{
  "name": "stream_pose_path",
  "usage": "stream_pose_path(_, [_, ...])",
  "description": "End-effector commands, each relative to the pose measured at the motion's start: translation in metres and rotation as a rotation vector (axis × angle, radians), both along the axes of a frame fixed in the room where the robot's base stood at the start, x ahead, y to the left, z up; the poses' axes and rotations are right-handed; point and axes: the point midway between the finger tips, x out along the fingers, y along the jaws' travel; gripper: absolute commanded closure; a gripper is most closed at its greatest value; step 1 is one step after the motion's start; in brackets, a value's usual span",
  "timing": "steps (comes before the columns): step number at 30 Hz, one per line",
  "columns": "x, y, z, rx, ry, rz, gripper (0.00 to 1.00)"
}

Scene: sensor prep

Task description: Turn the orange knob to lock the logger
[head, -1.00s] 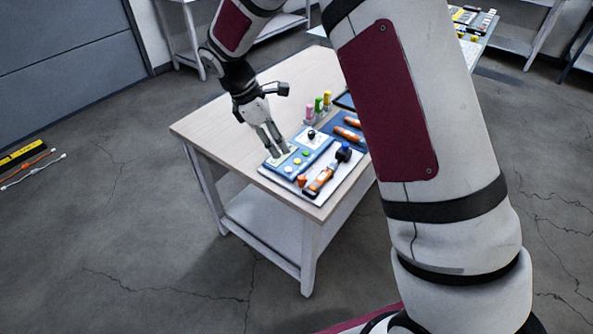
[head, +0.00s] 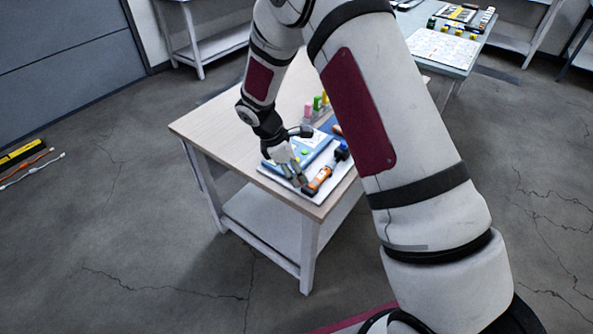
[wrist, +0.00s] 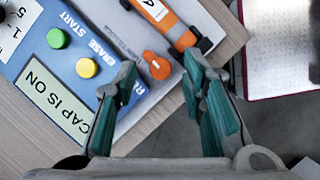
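The orange knob (wrist: 156,65) sits on the white board, in front of the blue panel (wrist: 75,28) and beside an orange device (wrist: 178,24) with a numbered white label. My gripper (wrist: 160,68) is open, with one green-padded fingertip to each side of the knob. I cannot tell whether either fingertip touches it. In the head view my gripper (head: 299,181) is low over the board's front edge, left of the orange device (head: 318,181). The knob is hidden there behind the fingers.
The panel carries a green button (wrist: 57,38), a yellow button (wrist: 86,68) and a "CAP IS ON" label (wrist: 50,95). Pink, green and yellow items stand farther back. Bare wooden tabletop (head: 215,120) lies left.

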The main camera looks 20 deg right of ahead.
Motion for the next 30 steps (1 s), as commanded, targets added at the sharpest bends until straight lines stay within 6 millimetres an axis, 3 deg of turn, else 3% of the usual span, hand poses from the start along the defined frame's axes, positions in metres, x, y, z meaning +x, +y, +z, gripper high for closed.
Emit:
stream_pose_path(6, [0.0,-0.0003,-0.0002,0.0,0.0,0.0,0.62])
stream_pose_path(12, [0.0,-0.0002,0.0,0.0,0.0,0.0,1.0])
stream_pose_path(23, [0.0009,-0.0004,-0.0003,-0.001,0.0,-0.03,1.0])
stream_pose_path(30, [0.0029,-0.0006,-0.0014,0.0,0.0,-0.155,1.0])
